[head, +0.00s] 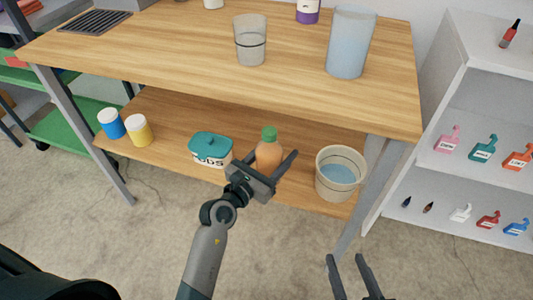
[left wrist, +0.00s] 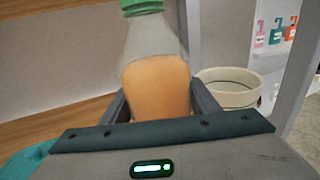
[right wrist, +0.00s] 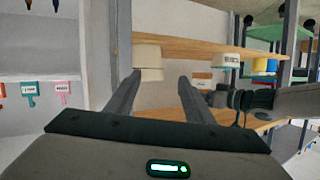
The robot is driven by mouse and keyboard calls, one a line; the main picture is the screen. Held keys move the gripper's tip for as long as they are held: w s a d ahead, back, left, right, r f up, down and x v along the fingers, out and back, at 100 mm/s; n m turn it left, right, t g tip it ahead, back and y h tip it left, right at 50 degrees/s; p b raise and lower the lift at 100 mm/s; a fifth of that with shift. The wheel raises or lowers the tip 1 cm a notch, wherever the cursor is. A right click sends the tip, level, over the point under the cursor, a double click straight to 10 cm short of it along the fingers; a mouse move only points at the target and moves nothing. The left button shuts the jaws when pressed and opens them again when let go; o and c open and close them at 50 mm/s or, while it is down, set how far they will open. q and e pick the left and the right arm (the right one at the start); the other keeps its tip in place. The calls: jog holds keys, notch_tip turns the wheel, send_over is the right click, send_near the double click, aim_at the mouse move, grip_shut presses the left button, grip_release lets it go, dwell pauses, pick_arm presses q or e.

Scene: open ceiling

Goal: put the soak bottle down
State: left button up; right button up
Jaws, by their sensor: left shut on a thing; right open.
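The soak bottle (head: 268,154) is clear with orange liquid and a green cap. It is upright at the lower shelf (head: 170,125) of the wooden table, between a teal-lidded tub and a bucket. My left gripper (head: 279,167) is shut on it, with a finger on each side in the left wrist view, where the bottle (left wrist: 155,85) fills the middle. The gripper hides its base, so I cannot tell whether it touches the shelf. My right gripper (head: 350,262) is open and empty, low in front of the table at the right.
On the lower shelf, the teal-lidded tub (head: 210,150) stands left of the bottle and the cream bucket (head: 340,174) with blue liquid right. Blue (head: 111,123) and yellow (head: 138,130) jars stand further left. The tabletop (head: 180,45) is above. A white rack (head: 455,130) stands right.

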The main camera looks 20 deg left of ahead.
pick_arm(q)
jog(key=w+a+f+b, duration=0.3)
jog(key=w+a+f, duration=0.1)
jog(key=w+f, duration=0.1)
jog(key=shift+w, duration=0.9)
pick_arm(e)
notch_tip(320, 180, up, 13)
jog(key=s+a+t+y, duration=0.1)
jog(key=a+t+y, duration=0.1)
jog(key=t, duration=0.5)
jog(key=shift+s+f+t+y, duration=0.15)
jog(key=shift+s+t+y, duration=0.15)
jog(key=shift+s, duration=0.05)
pick_arm(q)
notch_tip(320, 180, down, 2)
jog(key=shift+f+b, duration=0.1)
jog(key=shift+b, duration=0.75)
jog(key=shift+f+b, duration=0.4)
jog(key=shift+f, duration=0.25)
pick_arm(e)
jog(key=r+t, duration=0.1)
jog(key=d+r+t, duration=0.1)
jog(key=r, duration=0.1)
jog(key=s+r+t, duration=0.1)
jog(key=r, duration=0.1)
jog(key=shift+s+d+r+t+y, duration=0.1)
jog(key=shift+d+t+y, duration=0.2)
jog(key=shift+d+t, duration=0.1)
pick_arm(q)
jog(key=shift+f, duration=0.15)
